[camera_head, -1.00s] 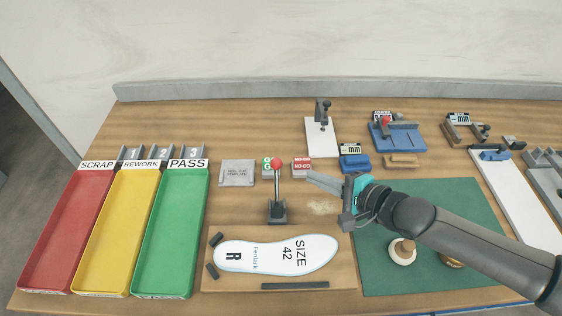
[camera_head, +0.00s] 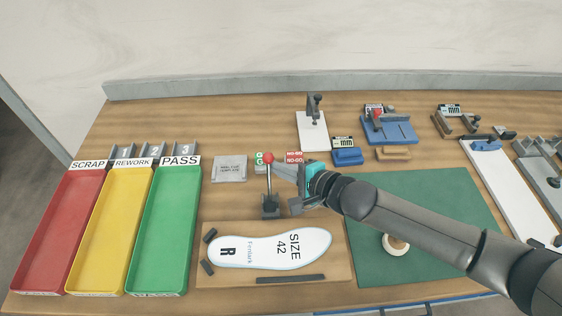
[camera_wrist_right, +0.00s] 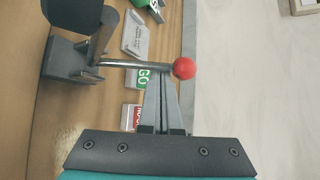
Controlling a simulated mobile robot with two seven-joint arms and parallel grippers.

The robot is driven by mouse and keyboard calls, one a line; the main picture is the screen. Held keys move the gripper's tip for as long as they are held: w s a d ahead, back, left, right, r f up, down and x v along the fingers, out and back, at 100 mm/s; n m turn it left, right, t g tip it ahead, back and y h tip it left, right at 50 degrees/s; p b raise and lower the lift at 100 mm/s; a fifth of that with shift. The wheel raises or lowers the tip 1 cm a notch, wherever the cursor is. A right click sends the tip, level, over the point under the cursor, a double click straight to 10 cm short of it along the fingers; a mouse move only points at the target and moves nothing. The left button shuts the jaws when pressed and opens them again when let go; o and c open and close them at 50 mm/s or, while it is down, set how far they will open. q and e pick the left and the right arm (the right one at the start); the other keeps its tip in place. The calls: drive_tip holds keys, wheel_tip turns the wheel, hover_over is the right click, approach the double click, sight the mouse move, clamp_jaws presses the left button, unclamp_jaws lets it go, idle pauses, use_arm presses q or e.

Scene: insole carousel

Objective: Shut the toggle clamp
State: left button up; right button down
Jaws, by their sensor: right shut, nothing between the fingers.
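The toggle clamp (camera_head: 270,206) has a dark base at the back edge of the wooden fixture board (camera_head: 215,273). Its lever stands upright with a red ball knob (camera_head: 268,158) on top. In the right wrist view the lever (camera_wrist_right: 130,64) runs sideways to the red knob (camera_wrist_right: 184,68). My right gripper (camera_head: 276,168) is shut and empty, its fingertips at or just beside the lever below the knob; I cannot tell whether they touch. It also shows in the right wrist view (camera_wrist_right: 161,85). My left gripper is out of view.
Red (camera_head: 70,235), yellow (camera_head: 117,235) and green (camera_head: 164,235) trays stand at left. A grey template plate (camera_head: 229,168) lies behind the clamp. A green mat (camera_head: 455,210), a round wooden-and-white knob (camera_head: 395,244) and several gauges are at right.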

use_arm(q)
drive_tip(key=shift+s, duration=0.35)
use_arm(e)
drive_tip(key=shift+s, duration=0.1)
